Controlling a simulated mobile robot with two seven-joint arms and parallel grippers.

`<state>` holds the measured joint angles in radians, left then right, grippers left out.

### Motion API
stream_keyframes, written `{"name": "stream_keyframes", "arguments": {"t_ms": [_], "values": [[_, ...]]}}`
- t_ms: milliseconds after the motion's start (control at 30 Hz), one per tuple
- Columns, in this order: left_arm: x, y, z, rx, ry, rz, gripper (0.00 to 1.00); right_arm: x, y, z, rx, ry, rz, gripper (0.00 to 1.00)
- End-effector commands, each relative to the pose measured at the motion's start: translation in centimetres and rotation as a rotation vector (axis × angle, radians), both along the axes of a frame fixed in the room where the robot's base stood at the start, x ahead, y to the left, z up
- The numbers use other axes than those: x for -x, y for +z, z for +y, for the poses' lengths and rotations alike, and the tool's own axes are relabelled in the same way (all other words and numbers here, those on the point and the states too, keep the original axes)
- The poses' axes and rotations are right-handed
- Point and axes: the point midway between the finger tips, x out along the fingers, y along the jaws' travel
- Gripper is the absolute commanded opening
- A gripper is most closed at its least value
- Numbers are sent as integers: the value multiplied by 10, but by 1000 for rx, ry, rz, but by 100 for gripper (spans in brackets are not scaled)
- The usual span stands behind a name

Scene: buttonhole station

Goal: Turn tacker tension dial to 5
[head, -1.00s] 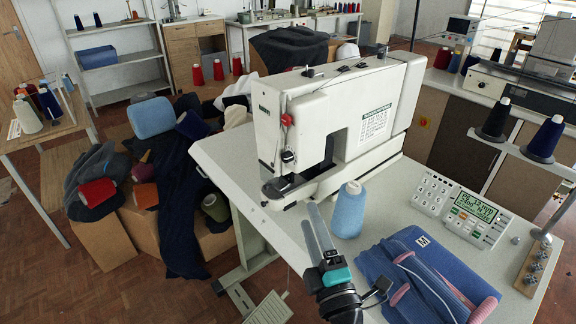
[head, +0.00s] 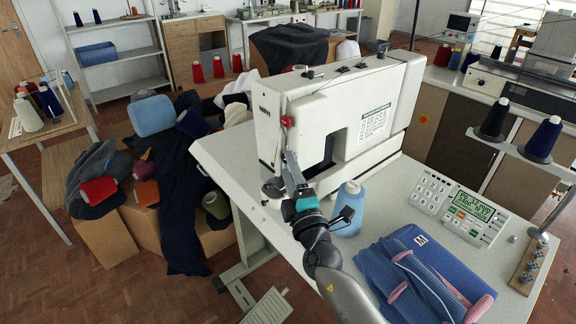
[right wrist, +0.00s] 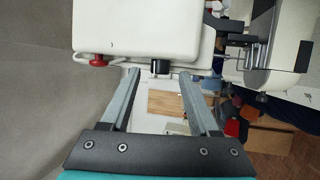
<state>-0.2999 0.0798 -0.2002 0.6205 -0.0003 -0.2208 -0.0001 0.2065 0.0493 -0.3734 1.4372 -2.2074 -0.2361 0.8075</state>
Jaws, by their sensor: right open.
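The white tacker machine (head: 330,110) stands on the table. A small black dial (right wrist: 161,68) sticks out from its head, seen in the right wrist view. In the head view my right gripper covers the dial's place, and the number it is set to cannot be read. My right gripper (head: 290,158) is raised at the machine's front. In the right wrist view its two fingers (right wrist: 158,85) are apart, with the dial between and just past their tips. Nothing is held; contact cannot be made out. My left gripper is out of view.
A red knob (head: 287,121) sits above the dial. A blue thread cone (head: 349,208) stands close beside my right wrist. Folded blue garments (head: 425,275) and a control panel with a lit display (head: 472,208) lie to the right. The table's left end is clear.

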Motion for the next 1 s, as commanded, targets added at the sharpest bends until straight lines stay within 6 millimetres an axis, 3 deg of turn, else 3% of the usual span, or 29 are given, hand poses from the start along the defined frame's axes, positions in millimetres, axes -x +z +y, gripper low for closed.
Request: {"name": "stream_keyframes", "arguments": {"t_ms": [200, 500, 1000], "values": [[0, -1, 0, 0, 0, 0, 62, -12, 2, 2, 0, 0, 0, 62], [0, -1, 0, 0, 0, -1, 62, -13, 3, 2, -1, 0, 0, 61], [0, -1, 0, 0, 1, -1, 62, -12, 3, 2, -1, 0, 0, 4]]}}
